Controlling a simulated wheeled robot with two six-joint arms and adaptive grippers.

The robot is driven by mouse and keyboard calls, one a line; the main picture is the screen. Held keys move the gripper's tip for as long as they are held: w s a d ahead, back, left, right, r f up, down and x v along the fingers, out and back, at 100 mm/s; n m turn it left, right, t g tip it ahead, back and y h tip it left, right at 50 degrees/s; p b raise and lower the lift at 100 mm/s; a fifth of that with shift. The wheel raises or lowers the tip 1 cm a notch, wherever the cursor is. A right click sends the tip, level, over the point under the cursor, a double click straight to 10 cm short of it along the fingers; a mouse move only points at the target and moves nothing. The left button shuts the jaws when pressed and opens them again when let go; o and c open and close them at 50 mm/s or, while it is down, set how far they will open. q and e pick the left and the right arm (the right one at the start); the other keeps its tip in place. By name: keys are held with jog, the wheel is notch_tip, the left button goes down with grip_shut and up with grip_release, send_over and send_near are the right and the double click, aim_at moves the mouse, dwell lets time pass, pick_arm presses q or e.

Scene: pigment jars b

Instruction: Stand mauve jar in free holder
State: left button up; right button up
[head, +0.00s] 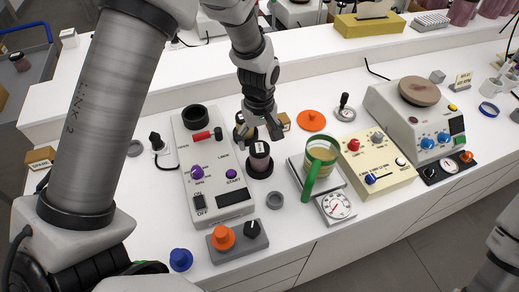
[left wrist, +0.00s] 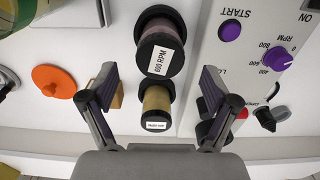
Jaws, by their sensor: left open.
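The mauve jar (head: 259,150) has a dark lid with a label and stands upright in a black round holder (head: 259,171) beside the white console. In the left wrist view the mauve jar (left wrist: 158,29) shows a "600 RPM" label on its lid. My left gripper (head: 261,129) is open and empty above and behind it, pointing down. In the wrist view an olive-yellow jar (left wrist: 157,99) in another black base appears between the spread fingers (left wrist: 159,75), mostly hidden in the head view. A black ring (head: 195,116) at the console's far end looks empty. My right gripper is out of view.
The white console (head: 217,180) carries purple knobs and switches. A green-handled mug (head: 321,155) stands on a scale to the right of the jar. A small grey ring (head: 275,200), an orange disc (head: 311,120) and an orange-knobbed box (head: 238,239) lie nearby.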

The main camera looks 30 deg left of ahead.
pick_arm(q)
notch_tip(320, 180, up, 6)
jog(key=shift+f, duration=0.15)
dwell(0.5)
